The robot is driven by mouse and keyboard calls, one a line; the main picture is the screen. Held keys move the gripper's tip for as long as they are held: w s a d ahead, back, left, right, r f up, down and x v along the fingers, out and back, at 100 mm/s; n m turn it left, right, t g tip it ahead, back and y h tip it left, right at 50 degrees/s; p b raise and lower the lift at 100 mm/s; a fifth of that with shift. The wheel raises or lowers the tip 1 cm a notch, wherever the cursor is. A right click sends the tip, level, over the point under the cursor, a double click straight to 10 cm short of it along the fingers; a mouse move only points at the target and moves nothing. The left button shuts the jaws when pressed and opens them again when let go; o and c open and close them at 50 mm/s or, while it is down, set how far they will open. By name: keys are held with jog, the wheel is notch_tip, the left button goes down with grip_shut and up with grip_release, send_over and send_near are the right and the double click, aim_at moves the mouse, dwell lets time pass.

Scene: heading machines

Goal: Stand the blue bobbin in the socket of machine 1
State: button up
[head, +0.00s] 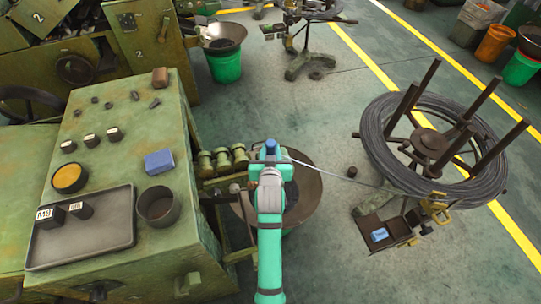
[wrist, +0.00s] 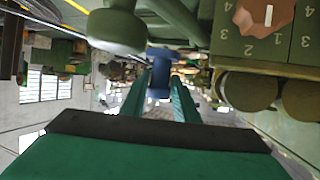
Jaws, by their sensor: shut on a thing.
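My gripper (head: 271,158) is beside the front green machine (head: 165,105), next to its row of green rollers. It is shut on the blue bobbin (wrist: 158,87), which sits between the teal fingertips in the wrist view. In the head view the bobbin's dark blue top (head: 271,147) shows at the end of my arm. The arm and gripper hide its lower part. The front machine shows no readable number in the head view. I cannot make out a socket for the bobbin.
A steel tray (head: 110,245), a dark cup (head: 158,206) and a blue block (head: 158,161) are on the machine top. A wide bowl (head: 305,190) lies under my gripper. A wire coil (head: 375,150) stands right. A machine marked 2 (head: 135,35) is behind. Floor between is open.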

jog(key=shift+f, duration=1.55)
jog(key=shift+f, duration=0.1)
jog(key=o, duration=1.1)
jog(key=v, duration=1.2)
